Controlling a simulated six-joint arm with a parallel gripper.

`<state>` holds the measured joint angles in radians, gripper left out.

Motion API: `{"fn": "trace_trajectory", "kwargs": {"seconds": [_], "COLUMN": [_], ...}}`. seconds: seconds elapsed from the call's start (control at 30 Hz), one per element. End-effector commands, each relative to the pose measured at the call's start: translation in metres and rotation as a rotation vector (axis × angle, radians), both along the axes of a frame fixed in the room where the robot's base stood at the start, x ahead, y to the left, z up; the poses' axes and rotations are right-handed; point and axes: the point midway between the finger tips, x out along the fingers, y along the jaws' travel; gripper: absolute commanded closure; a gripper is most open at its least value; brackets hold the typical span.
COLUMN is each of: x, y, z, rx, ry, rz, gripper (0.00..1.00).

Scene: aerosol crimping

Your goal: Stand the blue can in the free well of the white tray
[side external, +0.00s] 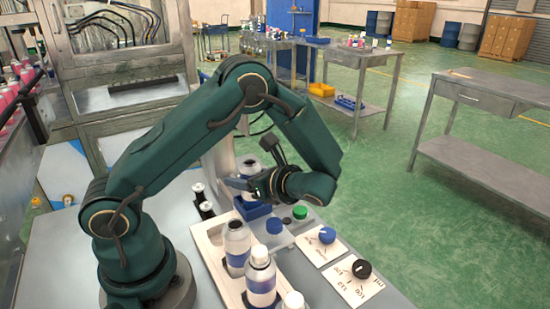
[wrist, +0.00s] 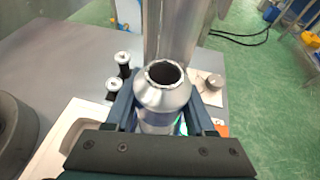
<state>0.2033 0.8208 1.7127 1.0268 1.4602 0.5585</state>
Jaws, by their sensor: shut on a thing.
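An open-topped silver can (wrist: 164,110) stands upright between the jaws of my gripper (wrist: 160,118) in the wrist view.
A metal column (wrist: 170,32) rises just behind the held can. Two black-and-white parts (side external: 202,200) stand left of it. Blue (side external: 274,226) and green (side external: 300,212) knobs and two dial cards (side external: 340,241) lie to the right. White-capped cans (side external: 261,277) stand tall in the tray.

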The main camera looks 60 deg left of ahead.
Motion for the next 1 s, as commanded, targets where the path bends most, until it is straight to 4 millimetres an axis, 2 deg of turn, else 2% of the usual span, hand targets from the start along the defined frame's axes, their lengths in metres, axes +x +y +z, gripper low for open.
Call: {"fn": "trace_trajectory", "kwargs": {"seconds": [0.1, 0.13, 0.2, 0.57, 0.87, 0.9, 1.0], "x": [0.000, 0.000, 0.000, 0.001, 0.009, 0.009, 0.010], "y": [0.000, 0.000, 0.000, -0.003, -0.038, -0.041, -0.046], "z": [-0.003, -0.003, -0.003, -0.002, 0.012, 0.014, 0.016], "rx": [0.001, 0.000, 0.000, 0.000, 0.001, 0.001, 0.001], "ry": [0.001, 0.000, 0.000, -0.002, -0.003, -0.002, -0.001], "rz": [0.000, 0.000, 0.000, -0.001, -0.003, -0.002, -0.001], "gripper": [1.00, 0.38, 0.15, 0.15, 0.15, 0.10, 0.10]}}
